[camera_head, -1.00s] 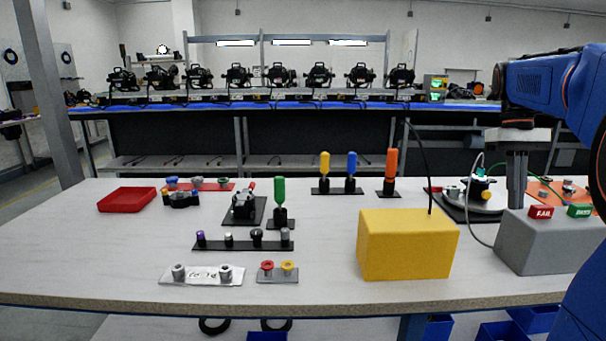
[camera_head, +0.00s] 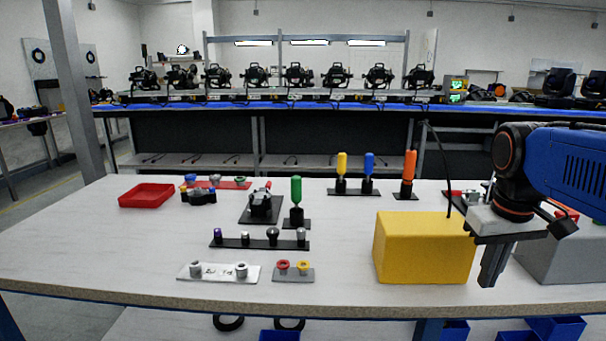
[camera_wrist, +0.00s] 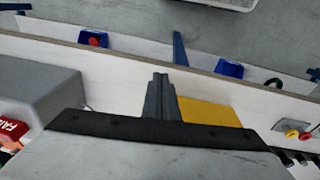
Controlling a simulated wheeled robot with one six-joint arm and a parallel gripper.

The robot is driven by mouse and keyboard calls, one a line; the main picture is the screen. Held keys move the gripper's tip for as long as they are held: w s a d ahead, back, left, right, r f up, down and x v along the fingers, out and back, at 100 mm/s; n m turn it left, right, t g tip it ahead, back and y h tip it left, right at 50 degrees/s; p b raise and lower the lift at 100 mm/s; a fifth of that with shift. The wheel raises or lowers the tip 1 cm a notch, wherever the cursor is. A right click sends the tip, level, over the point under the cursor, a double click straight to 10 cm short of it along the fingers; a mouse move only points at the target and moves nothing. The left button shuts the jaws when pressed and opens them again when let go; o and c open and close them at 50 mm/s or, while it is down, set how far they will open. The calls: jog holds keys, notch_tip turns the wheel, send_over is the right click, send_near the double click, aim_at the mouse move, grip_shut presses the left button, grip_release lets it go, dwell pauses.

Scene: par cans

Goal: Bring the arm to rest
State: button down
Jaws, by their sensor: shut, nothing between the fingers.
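My gripper (camera_head: 492,268) hangs from my blue arm at the right of the head view. Its fingers point down and are shut with nothing between them. It is just right of the yellow box (camera_head: 415,248) and in front of the grey box (camera_head: 555,262), which it partly hides. In the wrist view the closed fingers (camera_wrist: 160,82) stand in the middle, over the front part of the table. The yellow box also shows there (camera_wrist: 210,112), right of the fingers, and the grey box (camera_wrist: 45,88) is at the left.
The white table (camera_head: 340,290) holds a red tray (camera_head: 146,196), a green-handled tool (camera_head: 296,190), yellow, blue and orange (camera_head: 409,165) handled tools, and small racks of knobs. A black cable (camera_head: 440,150) rises behind the yellow box. Blue bins (camera_head: 550,328) sit below the table.

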jog(key=s+a+f+t, duration=0.3)
jog(key=s+a+f, duration=0.3)
jog(key=f, duration=0.5)
jog(key=shift+s+a+y, duration=0.35)
jog(key=shift+s+y, duration=0.05)
jog(key=shift+s, duration=0.45)
jog(key=shift+r, duration=0.15)
dwell(1.4)
